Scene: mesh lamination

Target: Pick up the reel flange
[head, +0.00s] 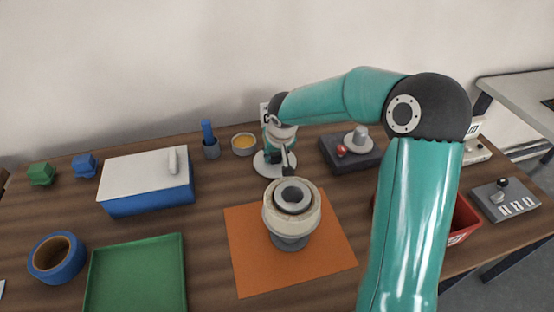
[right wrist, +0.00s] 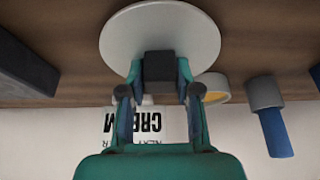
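The reel flange (head: 275,166) is a white disc with a dark square hub, flat on the table behind the orange mat. In the right wrist view the disc (right wrist: 125,38) fills the top middle, with the hub (right wrist: 160,68) standing out towards me. My right gripper (head: 281,152) comes down over it from behind the central reel; its fingers (right wrist: 160,75) sit on both sides of the hub and appear to press on it. Any lift of the disc off the table is not visible. My left gripper is not in view.
A cream reel on a grey stand (head: 291,218) stands on an orange mat (head: 250,275) just in front. A yellow-filled bowl (head: 244,144) and a blue-handled tool in a grey cup (head: 210,145) stand left. A dark machine (head: 345,160) and a red bin (head: 462,222) are right.

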